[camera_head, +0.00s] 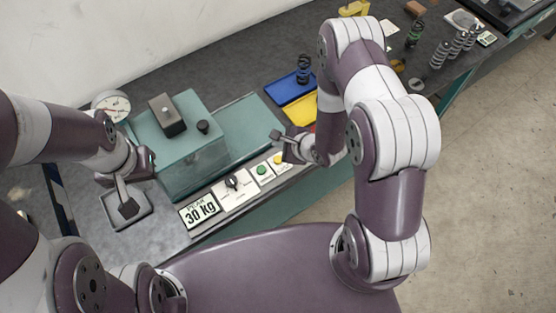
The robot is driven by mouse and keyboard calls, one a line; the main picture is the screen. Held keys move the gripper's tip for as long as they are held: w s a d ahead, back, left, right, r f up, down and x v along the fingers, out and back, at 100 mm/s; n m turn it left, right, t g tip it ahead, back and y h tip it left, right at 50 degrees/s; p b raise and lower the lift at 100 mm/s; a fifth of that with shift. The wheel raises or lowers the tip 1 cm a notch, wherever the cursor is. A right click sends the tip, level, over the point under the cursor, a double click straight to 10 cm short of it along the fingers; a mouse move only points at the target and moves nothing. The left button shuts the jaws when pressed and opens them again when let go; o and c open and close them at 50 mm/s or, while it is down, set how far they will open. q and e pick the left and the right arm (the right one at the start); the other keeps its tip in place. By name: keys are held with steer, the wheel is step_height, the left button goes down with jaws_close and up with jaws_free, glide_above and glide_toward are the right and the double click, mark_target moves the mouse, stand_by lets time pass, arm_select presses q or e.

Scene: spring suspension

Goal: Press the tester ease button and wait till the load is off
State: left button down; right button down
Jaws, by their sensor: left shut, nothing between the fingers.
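The teal tester (190,165) stands on the bench at left centre, with a black block on top and a round dial (112,106) behind it. Its front strip has a sign reading PEAK 30 kg (199,211), a black knob (233,183), a green button (262,170) and a yellow button (279,159). The button labels are too small to read. My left gripper (128,208) is shut and empty, over a grey square plate (110,208) left of the tester. My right gripper (276,135) is just above and behind the yellow button; its finger gap cannot be made out.
A blue tray (290,88) and a yellow tray (298,110) lie behind my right arm, with a dark spring (304,68) at the blue one. Several grey springs (440,55) and a green spring (415,33) stand at the back right. Open floor lies to the right.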

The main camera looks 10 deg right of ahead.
steer(key=b, duration=0.4)
glide_above(280, 155)
steer(key=s, duration=0.2)
steer(key=f, duration=0.5)
steer(key=shift+a+f, duration=0.25)
steer(key=shift+f, duration=0.15)
steer(key=shift+f+b, duration=0.45)
stand_by(0.4)
steer(key=shift+f, duration=0.4)
